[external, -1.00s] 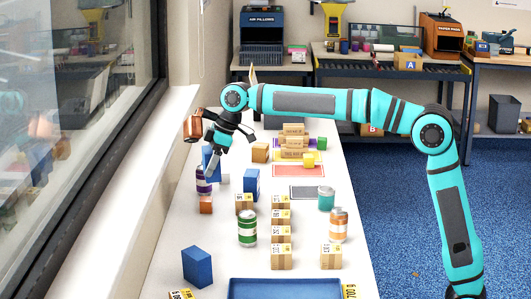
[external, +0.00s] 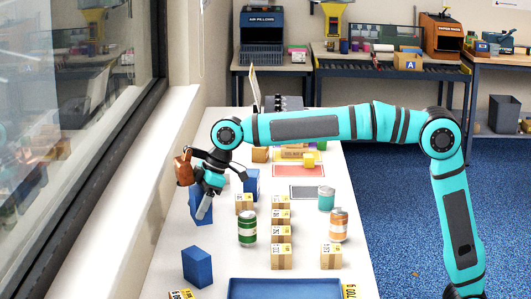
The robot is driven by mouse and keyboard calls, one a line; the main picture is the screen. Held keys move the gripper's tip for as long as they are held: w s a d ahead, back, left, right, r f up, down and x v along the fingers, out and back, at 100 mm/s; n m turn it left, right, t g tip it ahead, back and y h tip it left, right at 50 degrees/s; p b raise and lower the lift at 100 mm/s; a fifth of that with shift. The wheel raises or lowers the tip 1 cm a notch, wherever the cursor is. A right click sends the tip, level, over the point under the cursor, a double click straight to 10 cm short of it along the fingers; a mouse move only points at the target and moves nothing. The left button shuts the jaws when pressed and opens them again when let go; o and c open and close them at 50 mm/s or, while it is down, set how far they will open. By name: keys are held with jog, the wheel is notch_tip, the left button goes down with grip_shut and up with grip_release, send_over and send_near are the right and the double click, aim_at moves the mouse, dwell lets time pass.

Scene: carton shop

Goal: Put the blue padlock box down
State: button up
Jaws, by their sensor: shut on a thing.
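My gripper (external: 204,208) is low over the left part of the white table and is shut on a blue box (external: 196,206). The fingers cover part of this box. I cannot read a padlock mark on it, nor tell whether its bottom touches the table. A second blue box (external: 252,184) stands upright just to the right of the gripper. A third blue box (external: 197,267) stands nearer the camera, apart from the gripper.
Small labelled cartons (external: 281,256) stand in rows to the right, with a green can (external: 247,228), an orange can (external: 338,225) and a teal can (external: 326,198). A blue tray (external: 284,289) is at the front. The window ledge (external: 135,190) borders the left.

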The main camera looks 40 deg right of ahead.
notch_tip(320, 180, down, 11)
jog(key=shift+r, duration=0.1)
dwell(0.4)
jog(key=o, duration=1.1)
jog(key=v, duration=1.2)
